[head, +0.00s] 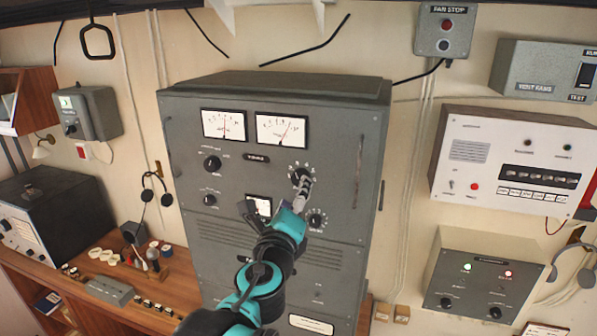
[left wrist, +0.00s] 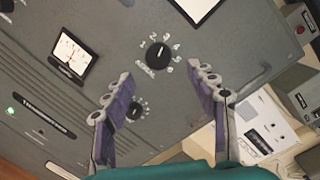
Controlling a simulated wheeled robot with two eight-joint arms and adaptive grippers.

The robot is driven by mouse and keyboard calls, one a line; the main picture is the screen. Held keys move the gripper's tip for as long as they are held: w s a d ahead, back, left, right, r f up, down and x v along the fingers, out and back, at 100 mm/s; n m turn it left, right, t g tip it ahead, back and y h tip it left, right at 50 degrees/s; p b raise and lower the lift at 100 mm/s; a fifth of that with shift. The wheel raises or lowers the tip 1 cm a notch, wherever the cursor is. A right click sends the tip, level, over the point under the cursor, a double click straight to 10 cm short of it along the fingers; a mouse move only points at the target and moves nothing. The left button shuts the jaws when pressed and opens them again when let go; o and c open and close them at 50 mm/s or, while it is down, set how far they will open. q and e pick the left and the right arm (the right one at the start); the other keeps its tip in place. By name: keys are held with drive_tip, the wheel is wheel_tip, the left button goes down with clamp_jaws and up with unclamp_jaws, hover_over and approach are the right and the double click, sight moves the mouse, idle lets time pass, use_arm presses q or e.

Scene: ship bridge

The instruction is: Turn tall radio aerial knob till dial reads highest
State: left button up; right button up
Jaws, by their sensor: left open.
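The tall grey radio cabinet (head: 345,205) stands in the middle of the head view. Its left dial (head: 224,125) has a nearly upright needle; the right dial (head: 281,129) has its needle leaning right. A black knob (head: 300,173) with a numbered ring sits below the right dial; it shows whole in the left wrist view (left wrist: 157,55), its label too blurred to read surely. A smaller knob (left wrist: 135,110) sits below it, partly behind a finger. My left gripper (head: 279,203) is open and empty before the panel, its fingers (left wrist: 165,82) apart and below the numbered knob. My right gripper is out of view.
A small meter (head: 259,206) sits left of the knobs, partly behind my gripper. Two more knobs (head: 212,163) are at the panel's left. A handle (head: 359,170) runs up the right edge. A wooden desk (head: 150,290) with small items is at left; wall boxes (head: 515,165) are at right.

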sight(299, 180)
use_arm(q)
drive_tip(key=w, duration=0.4)
drive_tip(key=w+d+p, duration=0.1)
drive_tip(key=w, duration=0.2)
drive_tip(key=shift+f, duration=0.1)
drive_tip(key=c, duration=1.2)
